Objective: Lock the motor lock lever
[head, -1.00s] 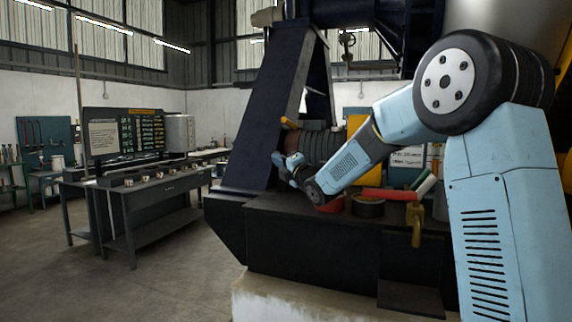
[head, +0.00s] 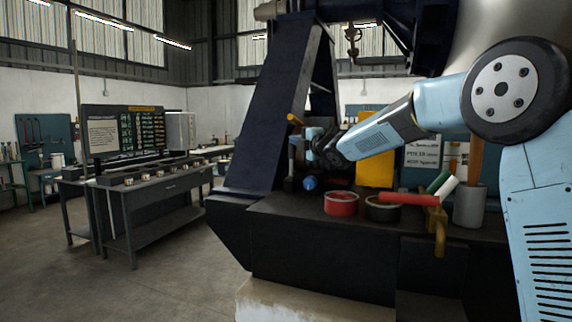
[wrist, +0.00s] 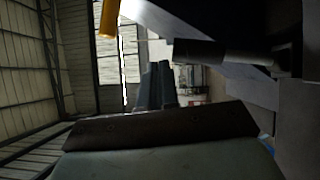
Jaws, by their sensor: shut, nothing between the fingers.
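A short yellow-orange handle (head: 295,119), which looks like the lock lever, sticks out beside the dark sloping frame in the head view. Its yellow end (wrist: 109,17) shows at the top left of the wrist view. A dark bar (wrist: 222,53) lies to its right there; I cannot tell whether the two join. My gripper is at the end of my arm, close beside and below the handle in the head view, with its fingers mostly hidden by my wrist. In the wrist view, my gripper (wrist: 156,84) is shut and empty, apart from the yellow handle.
On the dark bench (head: 310,240) are a red tape roll (head: 341,204), a black tape roll (head: 382,209), a red cylinder (head: 408,199), a yellow clamp (head: 438,230) and a grey cup (head: 469,207). The sloping frame (head: 268,110) stands left of my gripper.

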